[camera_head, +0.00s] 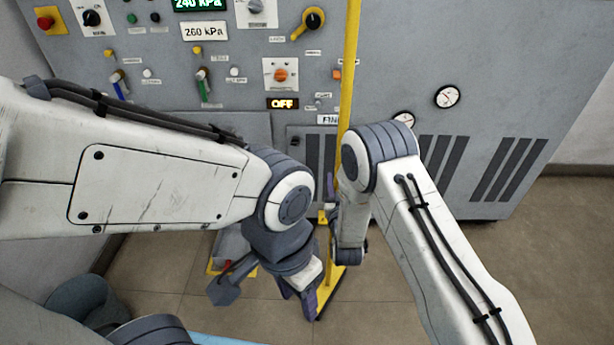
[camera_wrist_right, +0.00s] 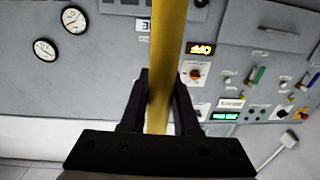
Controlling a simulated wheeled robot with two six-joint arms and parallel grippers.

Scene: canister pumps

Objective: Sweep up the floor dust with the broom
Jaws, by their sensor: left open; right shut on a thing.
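The broom's long yellow handle (camera_head: 350,60) stands nearly upright in front of the grey machine in the head view. In the right wrist view the handle (camera_wrist_right: 167,40) runs between the two dark fingers of my right gripper (camera_wrist_right: 163,85), which is shut on it. In the head view my right wrist partly hides that grip. My left gripper (camera_head: 299,305) is open, low over the floor and just left of the handle's lower part. I cannot make out floor dust.
The grey machine (camera_head: 470,60) with knobs, levers, gauges and displays fills the back, close behind the handle. A grey box-like thing with yellow edges (camera_head: 213,267) lies on the floor left of my left gripper, partly hidden. Tiled floor (camera_head: 530,260) is clear at the right.

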